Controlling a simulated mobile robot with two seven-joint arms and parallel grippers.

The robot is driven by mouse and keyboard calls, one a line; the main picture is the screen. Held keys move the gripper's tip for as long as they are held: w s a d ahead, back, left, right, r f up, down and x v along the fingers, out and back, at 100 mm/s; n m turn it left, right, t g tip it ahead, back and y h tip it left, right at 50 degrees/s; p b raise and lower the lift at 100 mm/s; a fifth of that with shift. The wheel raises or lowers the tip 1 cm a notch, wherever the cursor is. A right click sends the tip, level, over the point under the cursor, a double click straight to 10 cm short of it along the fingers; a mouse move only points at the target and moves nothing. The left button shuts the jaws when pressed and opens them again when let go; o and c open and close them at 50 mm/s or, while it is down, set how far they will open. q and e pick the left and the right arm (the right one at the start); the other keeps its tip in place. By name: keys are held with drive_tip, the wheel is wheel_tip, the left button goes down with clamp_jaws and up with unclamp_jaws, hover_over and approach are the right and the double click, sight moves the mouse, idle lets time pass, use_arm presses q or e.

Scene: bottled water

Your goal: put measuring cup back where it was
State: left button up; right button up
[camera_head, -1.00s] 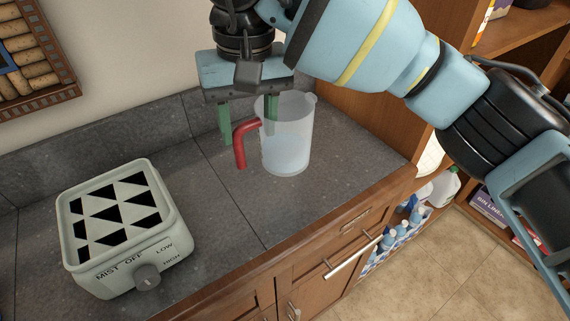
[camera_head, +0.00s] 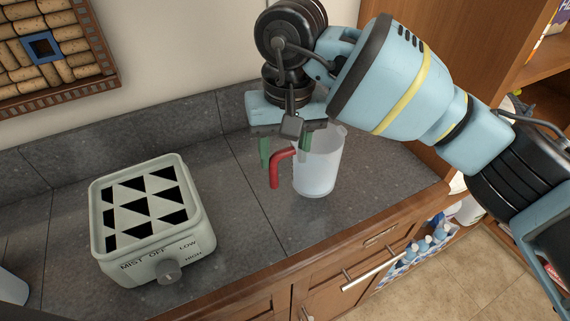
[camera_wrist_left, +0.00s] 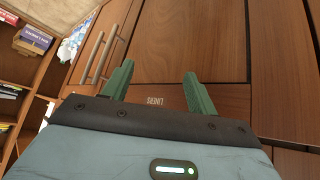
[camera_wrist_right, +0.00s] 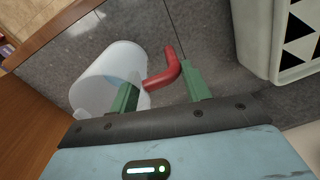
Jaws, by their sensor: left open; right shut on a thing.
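The measuring cup (camera_head: 322,172) is translucent white with a red handle (camera_head: 276,170). It is upright over the right part of the grey counter. I cannot tell whether its base touches the counter. My right gripper (camera_head: 285,152) is shut on the cup at its handle side, with the arm above and behind it. In the right wrist view the cup (camera_wrist_right: 100,72) shows beside one finger, and the handle lies between the fingers (camera_wrist_right: 160,85). My left gripper (camera_wrist_left: 158,75) is open and empty in the left wrist view, facing wooden cabinet fronts.
A boxy humidifier (camera_head: 150,230) with a triangle-patterned top and a knob stands left of the cup. The counter (camera_head: 245,225) between them is clear. The wall is behind, and a wooden shelf unit (camera_head: 470,60) stands right. A pale object (camera_head: 12,287) is cut off at lower left.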

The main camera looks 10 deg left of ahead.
drive_tip(key=shift+f, duration=1.95)
drive_tip(key=shift+f, duration=0.1)
drive_tip(key=o, duration=1.5)
drive_tip(key=r, duration=1.2)
drive_tip(key=shift+w+d+r, duration=0.1)
drive_tip(key=shift+d+r, duration=0.05)
drive_tip(key=shift+d, duration=0.15)
